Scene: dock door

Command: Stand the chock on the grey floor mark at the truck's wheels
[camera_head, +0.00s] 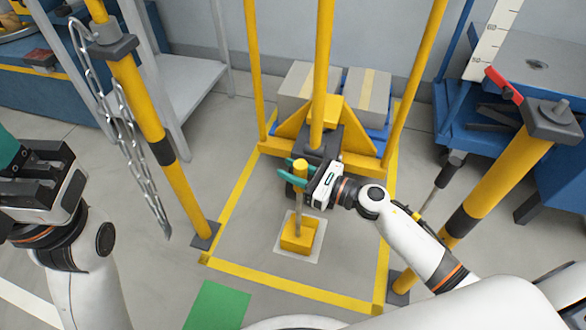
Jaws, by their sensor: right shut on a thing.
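The chock (296,239) is a yellow block with an upright grey stem and a yellow knob on top. My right gripper (299,172), with teal fingers, is shut on the upper part of its handle. The chock looks upright, over the pale grey floor mark (313,252), whose edges show around the block. I cannot tell whether the block touches the floor. The yellow truck (321,60) stands just behind, partly hidden by my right gripper; its wheels are not clear. My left gripper (22,165) is at the left edge, partly cut off, away from the chock.
Yellow tape (290,290) outlines the floor bay. Yellow posts stand at left (165,150) and right (490,190), the left with a hanging chain (125,130). Boxes (360,98) sit behind the truck. A green floor patch (216,306) lies in front. Blue benches flank the sides.

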